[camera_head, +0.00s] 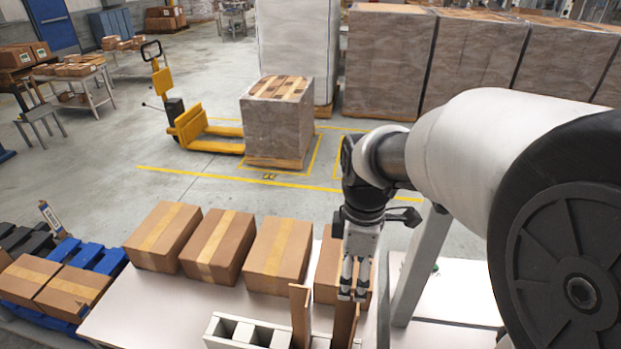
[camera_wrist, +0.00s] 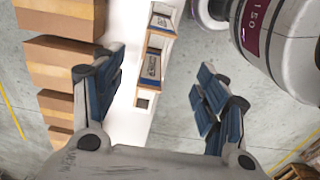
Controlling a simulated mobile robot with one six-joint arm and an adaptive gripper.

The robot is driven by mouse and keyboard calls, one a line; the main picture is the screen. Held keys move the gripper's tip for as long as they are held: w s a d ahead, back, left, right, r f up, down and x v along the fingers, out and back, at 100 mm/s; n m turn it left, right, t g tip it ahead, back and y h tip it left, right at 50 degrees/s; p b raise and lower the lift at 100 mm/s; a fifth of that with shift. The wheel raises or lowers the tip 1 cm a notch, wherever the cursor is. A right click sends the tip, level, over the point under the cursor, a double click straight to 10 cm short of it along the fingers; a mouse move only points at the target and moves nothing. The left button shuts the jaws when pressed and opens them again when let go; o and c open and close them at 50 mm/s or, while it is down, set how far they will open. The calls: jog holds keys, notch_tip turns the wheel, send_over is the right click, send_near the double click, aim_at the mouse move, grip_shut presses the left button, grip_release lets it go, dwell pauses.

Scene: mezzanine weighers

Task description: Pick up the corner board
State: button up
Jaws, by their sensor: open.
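Two tall brown boards stand upright at the front of the table, one (camera_head: 300,318) at the white slotted rack and one (camera_head: 345,326) just right of it. I cannot tell which is the corner board. My gripper (camera_head: 353,294) points down with its fingers apart, close above the right board; contact is not clear. In the wrist view, my gripper (camera_wrist: 160,66) is open and empty. Two brown pieces with white and blue labels, one farther (camera_wrist: 161,23) and one nearer (camera_wrist: 152,64), show in the gap between the fingers or beyond it.
The white rack (camera_head: 222,330) has open slots on the white table (camera_head: 150,318). Several cartons (camera_head: 278,256) line the table's back edge, one close behind my gripper. A blue pallet (camera_head: 108,262) with cartons lies left. A yellow pallet truck (camera_head: 195,130) stands on the floor beyond.

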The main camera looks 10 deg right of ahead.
jog(key=b, duration=0.2)
send_near(346, 315)
jog(key=shift+s+a+f, duration=0.1)
jog(key=shift+s+f, duration=0.05)
jog(key=shift+s, duration=0.4)
jog(key=shift+s+a+f, duration=0.1)
jog(key=shift+s+f, duration=0.05)
jog(key=shift+s, duration=0.35)
jog(key=shift+w+a+f+b, duration=0.1)
jog(key=shift+f+b, duration=0.25)
jog(key=shift+f, duration=1.15)
jog(key=shift+w+a+f+b, duration=0.1)
jog(key=shift+f+b, duration=0.2)
jog(key=shift+f, duration=1.15)
jog(key=shift+s, duration=0.1)
jog(key=c, duration=1.5)
